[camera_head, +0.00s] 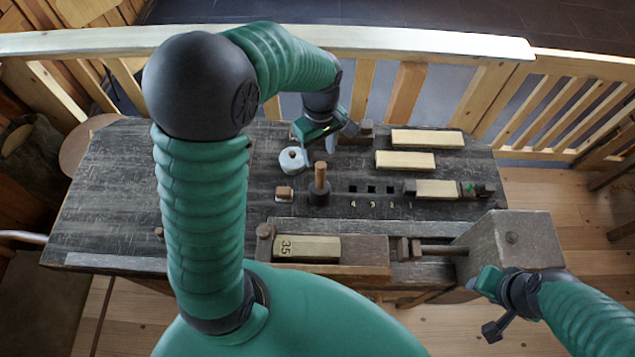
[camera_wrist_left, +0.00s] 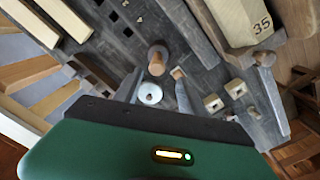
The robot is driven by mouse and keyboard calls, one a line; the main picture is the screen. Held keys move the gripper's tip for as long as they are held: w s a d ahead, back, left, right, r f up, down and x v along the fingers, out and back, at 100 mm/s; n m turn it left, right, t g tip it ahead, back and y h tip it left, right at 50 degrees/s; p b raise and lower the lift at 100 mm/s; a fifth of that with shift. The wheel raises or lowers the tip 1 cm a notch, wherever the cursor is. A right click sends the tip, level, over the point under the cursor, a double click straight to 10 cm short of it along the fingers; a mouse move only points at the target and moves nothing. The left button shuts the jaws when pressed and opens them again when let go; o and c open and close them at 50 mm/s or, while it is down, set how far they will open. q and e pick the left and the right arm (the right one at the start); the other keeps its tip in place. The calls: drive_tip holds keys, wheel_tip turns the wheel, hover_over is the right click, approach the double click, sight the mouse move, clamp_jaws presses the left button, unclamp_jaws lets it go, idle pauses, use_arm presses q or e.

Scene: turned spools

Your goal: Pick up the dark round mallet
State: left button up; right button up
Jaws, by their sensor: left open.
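The dark round mallet (camera_head: 319,197) stands upright on the bench, its dark head down and its wooden handle pointing up. In the left wrist view its handle (camera_wrist_left: 157,56) shows end-on, just beyond the fingertips. My left gripper (camera_head: 325,133) is open and empty, above the back of the bench, behind the mallet and apart from it. Its two fingers also show in the left wrist view (camera_wrist_left: 158,78), with a white spool between them in the picture. My right gripper (camera_head: 497,300) is at the lower right, off the bench's front; its jaw state is unclear.
The white round spool (camera_head: 292,160) stands just behind and left of the mallet. A small wooden block (camera_head: 285,194) is left of the mallet. Square holes lie to its right. Pale blocks (camera_head: 428,139) lie at the back right. A block marked 35 (camera_head: 308,248) lies in front.

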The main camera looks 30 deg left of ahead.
use_arm(q)
hover_over(320, 177)
wheel_tip(320, 177, down, 4)
drive_tip(key=f, duration=0.2)
drive_tip(key=a+f+p, duration=0.1)
drive_tip(key=f, duration=0.2)
drive_tip(key=w+f+p, duration=0.1)
drive_tip(key=f, duration=0.2)
drive_tip(key=shift+a+f, duration=0.15)
drive_tip(key=shift+f, duration=0.35)
drive_tip(key=shift+w+d, duration=0.15)
drive_tip(key=shift+d, duration=0.3)
drive_tip(key=shift+d+r, duration=0.1)
drive_tip(key=shift+d, duration=0.2)
drive_tip(key=c, duration=0.5)
drive_tip(key=shift+c, duration=0.9)
drive_tip(key=shift+a, duration=0.1)
drive_tip(key=shift+c, duration=1.3)
drive_tip(key=shift+a, duration=0.35)
clamp_jaws()
use_arm(e)
drive_tip(key=shift+d+r, duration=0.25)
drive_tip(key=shift+r, duration=0.2)
drive_tip(key=shift+d+r, duration=0.2)
drive_tip(key=shift+r, duration=0.25)
